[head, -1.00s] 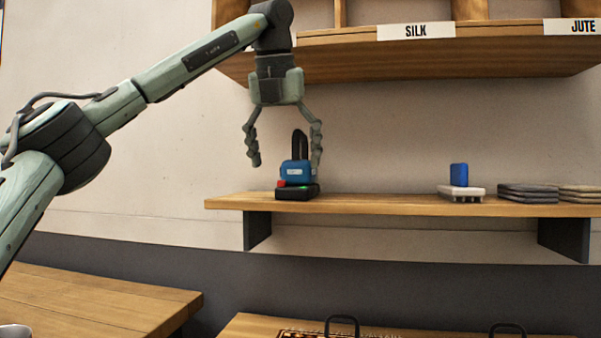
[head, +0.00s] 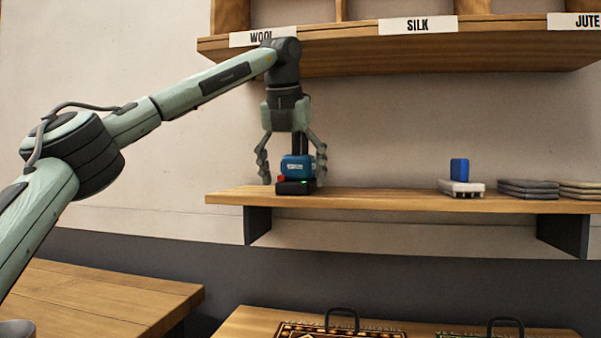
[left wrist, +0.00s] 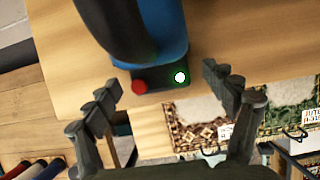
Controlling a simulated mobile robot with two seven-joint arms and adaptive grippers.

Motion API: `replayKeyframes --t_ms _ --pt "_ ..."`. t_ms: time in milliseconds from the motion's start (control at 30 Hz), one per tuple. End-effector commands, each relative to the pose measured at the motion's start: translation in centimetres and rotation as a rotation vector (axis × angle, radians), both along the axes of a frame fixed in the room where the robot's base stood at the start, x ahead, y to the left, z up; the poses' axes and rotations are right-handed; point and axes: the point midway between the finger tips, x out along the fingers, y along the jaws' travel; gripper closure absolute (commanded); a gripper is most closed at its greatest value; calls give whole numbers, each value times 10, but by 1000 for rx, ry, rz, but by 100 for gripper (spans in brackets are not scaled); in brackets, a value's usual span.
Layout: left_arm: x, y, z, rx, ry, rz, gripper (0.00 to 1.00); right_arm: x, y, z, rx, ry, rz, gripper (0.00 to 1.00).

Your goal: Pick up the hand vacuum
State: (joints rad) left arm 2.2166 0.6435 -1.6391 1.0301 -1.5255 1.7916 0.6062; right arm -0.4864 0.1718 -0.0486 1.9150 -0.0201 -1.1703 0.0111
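The hand vacuum (head: 297,166), a blue body with a black upright handle, stands on a black base (head: 296,187) with a red part and a green light, at the left end of the wall shelf. My left gripper (head: 294,179) points down over it, open, with one finger on each side of the vacuum in the head view. In the left wrist view the vacuum's blue and black body (left wrist: 172,30) fills the top, beyond and between the open fingers (left wrist: 163,88). I cannot tell whether a finger touches it. My right gripper is not in view.
The wooden shelf (head: 385,199) also holds a blue block (head: 459,170) on a white bristled piece and folded grey cloths (head: 527,189) to the right. A labelled upper shelf (head: 350,60) hangs above my gripper. Wooden tables (head: 95,300) and patterned rug samples stand below.

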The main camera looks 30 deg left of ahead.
Motion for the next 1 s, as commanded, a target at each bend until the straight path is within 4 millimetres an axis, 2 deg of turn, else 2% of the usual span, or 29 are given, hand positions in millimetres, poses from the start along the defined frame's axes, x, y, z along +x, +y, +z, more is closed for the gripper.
replayKeyframes --t_ms 67,600,1000 --pt "0 0 0 0 0 0 28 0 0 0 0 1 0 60" --pt "0 0 2 0 -4 0 93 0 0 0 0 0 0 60" --pt "2 -2 4 0 -3 -3 93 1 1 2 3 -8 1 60"
